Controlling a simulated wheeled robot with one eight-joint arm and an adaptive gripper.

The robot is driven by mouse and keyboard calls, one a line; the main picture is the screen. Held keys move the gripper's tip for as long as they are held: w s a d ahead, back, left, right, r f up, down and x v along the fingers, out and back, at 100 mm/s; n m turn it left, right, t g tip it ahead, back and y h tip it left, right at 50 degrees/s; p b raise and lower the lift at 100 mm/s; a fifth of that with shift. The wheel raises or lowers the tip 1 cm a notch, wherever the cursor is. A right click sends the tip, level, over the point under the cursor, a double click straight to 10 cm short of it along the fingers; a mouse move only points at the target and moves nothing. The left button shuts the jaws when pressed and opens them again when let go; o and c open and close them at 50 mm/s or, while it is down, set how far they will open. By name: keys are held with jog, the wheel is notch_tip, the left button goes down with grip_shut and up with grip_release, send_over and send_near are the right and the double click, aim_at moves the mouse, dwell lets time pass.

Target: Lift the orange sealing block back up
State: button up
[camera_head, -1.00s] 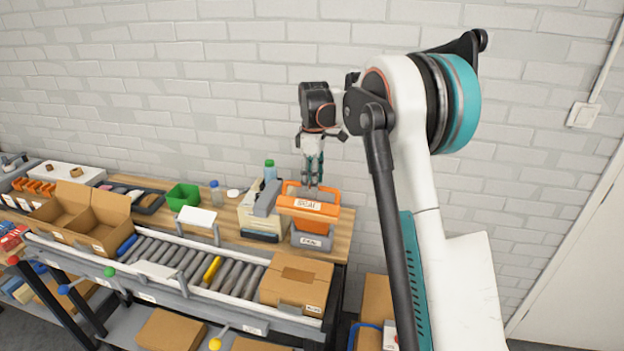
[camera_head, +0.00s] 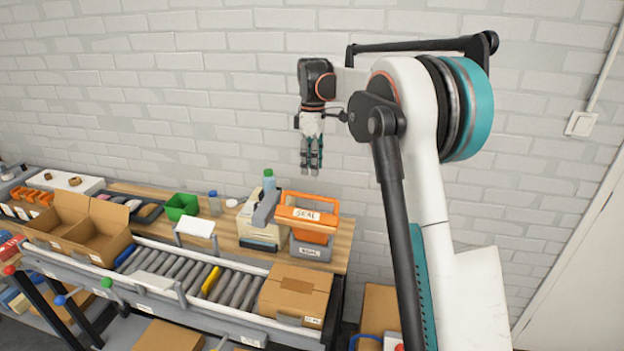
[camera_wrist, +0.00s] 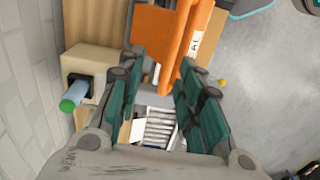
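The orange sealing block (camera_head: 306,217), a bar with a white "SEAL" label, sits at the right end of the bench. A grey arm (camera_head: 265,208) stands at its left end, beside a beige housing (camera_head: 259,232). Below the bar are an orange frame and a grey, labelled bin (camera_head: 310,251). My gripper (camera_head: 311,170) points down in the air above the bar, apart from it in the head view. In the wrist view my gripper (camera_wrist: 163,72) has its fingers spread with nothing between them; the orange block (camera_wrist: 183,42) lies beyond the fingertips.
A closed carton (camera_head: 296,290) sits on the roller conveyor (camera_head: 190,272) in front. A green bin (camera_head: 181,206) and small bottle (camera_head: 214,203) are to the left. The brick wall is close behind.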

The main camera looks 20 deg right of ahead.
jog(key=shift+r, duration=1.8)
